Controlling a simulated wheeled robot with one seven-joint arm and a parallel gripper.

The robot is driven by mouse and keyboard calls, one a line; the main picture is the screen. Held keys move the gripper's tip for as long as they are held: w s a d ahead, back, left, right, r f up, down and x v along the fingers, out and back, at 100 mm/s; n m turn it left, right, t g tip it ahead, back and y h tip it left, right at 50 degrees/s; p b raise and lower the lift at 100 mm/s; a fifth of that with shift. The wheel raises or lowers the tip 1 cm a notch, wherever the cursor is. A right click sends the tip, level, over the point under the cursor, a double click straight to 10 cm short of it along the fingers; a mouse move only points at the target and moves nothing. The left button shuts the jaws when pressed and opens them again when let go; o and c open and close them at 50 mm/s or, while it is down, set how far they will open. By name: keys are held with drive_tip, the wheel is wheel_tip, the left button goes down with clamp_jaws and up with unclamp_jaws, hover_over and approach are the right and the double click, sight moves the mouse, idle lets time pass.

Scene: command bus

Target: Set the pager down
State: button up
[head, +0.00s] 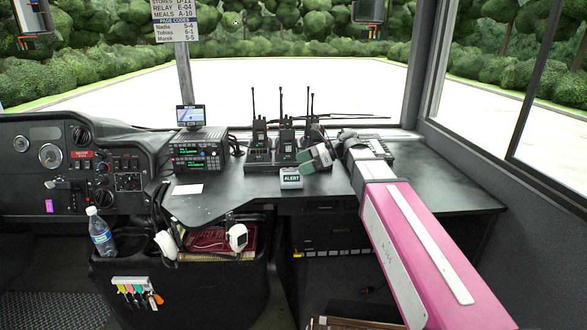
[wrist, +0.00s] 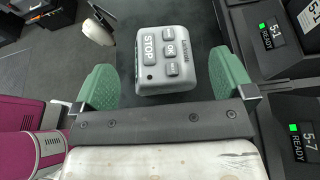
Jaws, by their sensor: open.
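The pager (head: 291,181) is a small pale grey box with an ALERT display, at the front edge of the dark desk (head: 430,185). In the wrist view the pager (wrist: 165,60) shows its STOP and OK buttons and lies between my green fingertips. My gripper (head: 318,158) is open, just right of and above the pager in the head view. In the wrist view my gripper (wrist: 164,85) has a clear gap on the left of the pager and a smaller one on the right. I cannot tell the exact height between pager and desk.
Handheld radios in a charger (head: 260,158) stand behind the pager; their READY displays (wrist: 275,38) are close on the right in the wrist view. A console with a screen (head: 198,150) and a white card (head: 187,189) are to the left. The right desk is clear.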

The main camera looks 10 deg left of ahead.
drive_tip(key=v, duration=0.7)
